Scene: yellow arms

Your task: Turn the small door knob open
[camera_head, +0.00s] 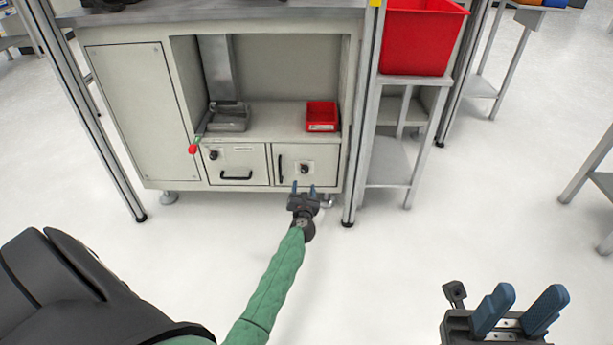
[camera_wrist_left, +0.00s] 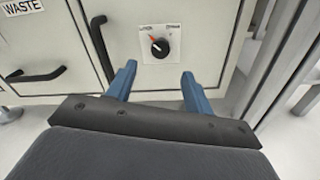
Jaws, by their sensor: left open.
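The small door knob (camera_head: 304,168) is a dark round knob on a white plate, on the right-hand small door (camera_head: 322,178) of the cabinet. In the left wrist view the knob (camera_wrist_left: 159,47) shows a red pointer tilted to the upper left, between printed labels. My left gripper (camera_head: 303,188) is open and empty, just in front of and below the knob. Its blue fingers (camera_wrist_left: 158,80) stand apart on either side below the knob, not touching it. My right gripper (camera_head: 520,308) is at the bottom right, open and empty, far from the cabinet.
A drawer (camera_head: 236,163) with a black handle and another knob is left of the door. The door has a vertical black handle (camera_wrist_left: 102,48). A red bin (camera_head: 322,116) and a grey tray (camera_head: 228,117) sit on the shelf above. A metal post (camera_head: 362,120) stands close on the right.

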